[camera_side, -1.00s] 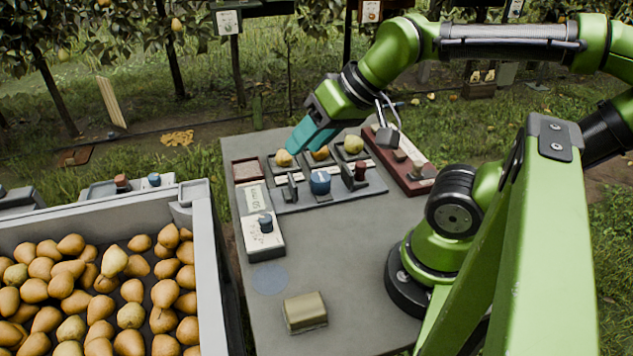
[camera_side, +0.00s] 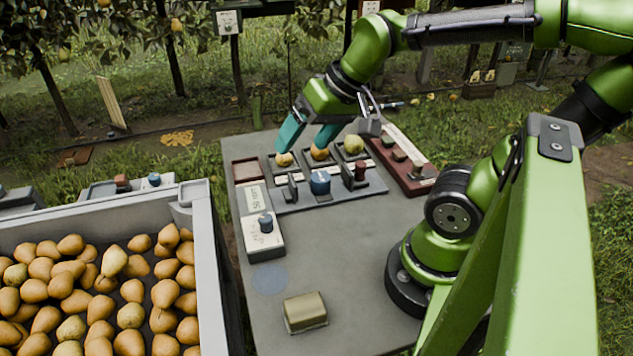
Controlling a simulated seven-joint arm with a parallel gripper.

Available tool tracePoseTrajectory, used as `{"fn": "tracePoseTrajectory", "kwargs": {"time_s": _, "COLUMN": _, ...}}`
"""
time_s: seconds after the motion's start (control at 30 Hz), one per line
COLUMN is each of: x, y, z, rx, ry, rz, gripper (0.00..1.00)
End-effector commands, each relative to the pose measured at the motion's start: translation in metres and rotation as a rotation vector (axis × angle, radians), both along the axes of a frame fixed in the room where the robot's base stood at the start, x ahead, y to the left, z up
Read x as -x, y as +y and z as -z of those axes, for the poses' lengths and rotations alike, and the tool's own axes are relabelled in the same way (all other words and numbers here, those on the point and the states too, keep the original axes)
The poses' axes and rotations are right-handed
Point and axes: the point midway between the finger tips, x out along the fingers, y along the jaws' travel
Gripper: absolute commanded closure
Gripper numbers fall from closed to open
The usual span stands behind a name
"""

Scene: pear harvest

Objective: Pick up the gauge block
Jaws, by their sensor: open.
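My gripper (camera_side: 301,148) has two teal fingers, spread apart and empty. It hangs over the far row of small trays, with fingertips near the left pear (camera_side: 284,159) and the middle pear (camera_side: 320,154); I cannot tell if they touch. No piece is clearly marked as the gauge block. A larger tan block (camera_side: 305,311) lies alone at the table's near end, far from the gripper.
A grey fixture holds a blue round piece (camera_side: 320,182) and a dark red upright piece (camera_side: 360,171). A crate (camera_side: 204,250) of many pears is beside the table. The table's middle (camera_side: 335,245) is clear.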

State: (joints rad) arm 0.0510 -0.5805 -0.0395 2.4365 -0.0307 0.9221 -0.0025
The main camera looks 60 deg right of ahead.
Motion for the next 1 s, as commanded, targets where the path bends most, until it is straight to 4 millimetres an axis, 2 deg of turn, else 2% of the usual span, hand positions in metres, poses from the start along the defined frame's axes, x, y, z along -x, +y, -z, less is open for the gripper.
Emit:
{"fn": "tracePoseTrajectory", "kwargs": {"time_s": 0.03, "x": -0.01, "y": -0.015, "z": 0.007, "rx": 0.0, "ry": 0.066, "rz": 0.036, "gripper": 0.17}}
{"fn": "tracePoseTrajectory", "kwargs": {"time_s": 0.2, "x": -0.034, "y": -0.071, "z": 0.028, "rx": 0.021, "ry": 0.276, "rz": 0.14, "gripper": 0.17}}
{"fn": "tracePoseTrajectory", "kwargs": {"time_s": 0.3, "x": -0.041, "y": -0.102, "z": 0.038, "rx": 0.037, "ry": 0.385, "rz": 0.193, "gripper": 0.17}}
{"fn": "tracePoseTrajectory", "kwargs": {"time_s": 0.43, "x": -0.045, "y": -0.132, "z": 0.044, "rx": 0.061, "ry": 0.488, "rz": 0.236, "gripper": 0.17}}
{"fn": "tracePoseTrajectory", "kwargs": {"time_s": 0.5, "x": -0.045, "y": -0.141, "z": 0.041, "rx": 0.072, "ry": 0.519, "rz": 0.247, "gripper": 0.17}}
{"fn": "tracePoseTrajectory", "kwargs": {"time_s": 0.57, "x": -0.043, "y": -0.141, "z": 0.039, "rx": 0.075, "ry": 0.525, "rz": 0.245, "gripper": 0.17}}
{"fn": "tracePoseTrajectory", "kwargs": {"time_s": 0.67, "x": -0.041, "y": -0.139, "z": 0.051, "rx": 0.07, "ry": 0.538, "rz": 0.24, "gripper": 0.17}}
{"fn": "tracePoseTrajectory", "kwargs": {"time_s": 1.0, "x": -0.04, "y": -0.138, "z": 0.124, "rx": 0.069, "ry": 0.537, "rz": 0.239, "gripper": 0.17}}
